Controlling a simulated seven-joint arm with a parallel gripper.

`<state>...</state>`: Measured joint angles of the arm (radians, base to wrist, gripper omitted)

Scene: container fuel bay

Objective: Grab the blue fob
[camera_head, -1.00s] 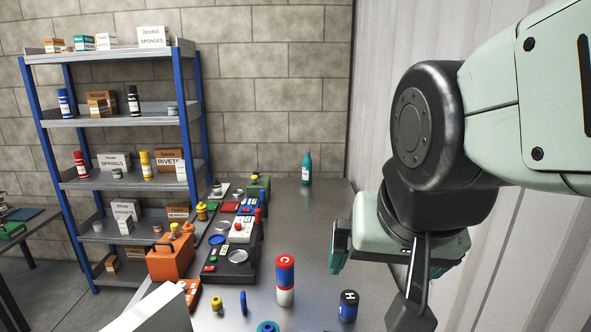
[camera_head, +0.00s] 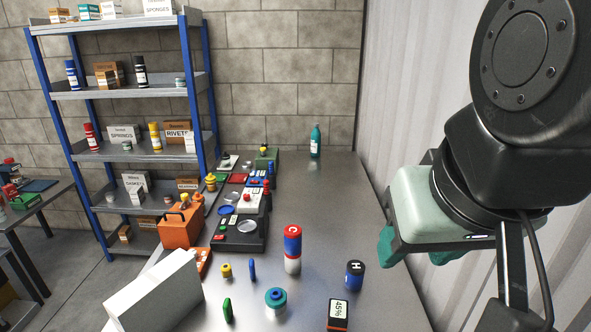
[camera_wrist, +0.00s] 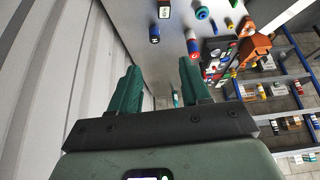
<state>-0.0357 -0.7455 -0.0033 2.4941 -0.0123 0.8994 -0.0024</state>
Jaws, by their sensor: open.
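The blue fob (camera_head: 252,270) is a small thin blue piece standing on edge on the metal bench, in the head view. It stands between a small yellow piece (camera_head: 227,270) and a red, white and blue cylinder (camera_head: 292,250). I cannot pick the fob out with certainty in the wrist view. My gripper (camera_head: 415,257) is open and empty, with green fingers, well to the right of the fob and above the bench's right side. Its spread fingers also show in the wrist view (camera_wrist: 160,75).
A white panel (camera_head: 155,292) and an orange case (camera_head: 181,227) are left. A corrugated wall (camera_head: 410,90) bounds the right.

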